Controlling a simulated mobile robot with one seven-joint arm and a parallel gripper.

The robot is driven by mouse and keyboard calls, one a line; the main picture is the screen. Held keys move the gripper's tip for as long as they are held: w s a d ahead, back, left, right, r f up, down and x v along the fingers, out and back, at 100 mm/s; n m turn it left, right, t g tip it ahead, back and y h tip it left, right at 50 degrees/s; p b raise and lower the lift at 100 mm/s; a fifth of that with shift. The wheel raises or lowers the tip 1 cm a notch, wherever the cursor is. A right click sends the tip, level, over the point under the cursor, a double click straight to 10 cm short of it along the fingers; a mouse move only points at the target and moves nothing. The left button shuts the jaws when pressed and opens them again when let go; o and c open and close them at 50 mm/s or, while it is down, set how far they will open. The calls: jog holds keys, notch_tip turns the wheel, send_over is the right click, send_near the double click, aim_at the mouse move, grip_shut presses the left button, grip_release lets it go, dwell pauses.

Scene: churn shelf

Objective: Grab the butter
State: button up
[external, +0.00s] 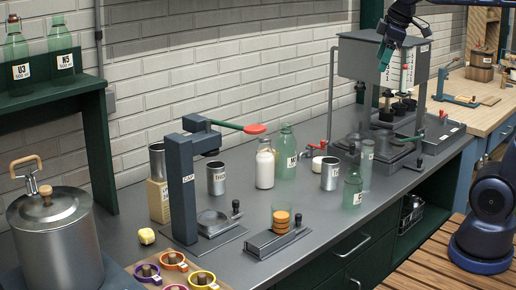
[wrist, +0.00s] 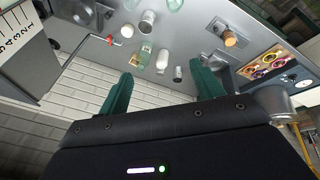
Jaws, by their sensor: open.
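The butter (external: 146,236) is a small pale-yellow lump on the grey counter. In the external view it lies at the left, between the steel churn and the dark capping press. I cannot pick it out in the wrist view. My gripper (external: 386,52) is high at the upper right of the external view, in front of the grey machine and far from the butter. In the wrist view its two green fingers (wrist: 163,70) are spread apart with nothing held between them.
The steel churn (external: 55,240) stands left of the butter and the capping press (external: 183,185) right of it. Colored rings (external: 172,262) lie in front. A milk bottle (external: 265,165), glass bottles and steel cups crowd the counter's middle. The brick wall (external: 200,80) closes the back.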

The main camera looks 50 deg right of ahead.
jog(key=w+a+r+n, duration=0.35)
jog(key=w+a, duration=0.25)
jog(key=w, duration=0.2)
jog(key=n, duration=2.3)
send_over(146, 231)
jog(key=s, duration=0.5)
notch_tip(146, 231, down, 12)
jog(key=shift+n+h, duration=0.25)
jog(key=shift+h, duration=0.15)
jog(key=f, duration=1)
jog(key=w+f, duration=0.1)
jog(key=f, duration=0.9)
jog(key=w+f, duration=0.1)
jog(key=f, duration=0.9)
jog(key=shift+w+f, duration=0.1)
jog(key=shift+f, duration=0.25)
jog(key=shift+w+x, duration=0.15)
jog(key=shift+x, duration=1.25)
jog(key=shift+w+x, duration=0.2)
jog(key=shift+x, duration=1.2)
jog(key=shift+a+r, duration=0.1)
jog(key=shift+a, duration=0.1)
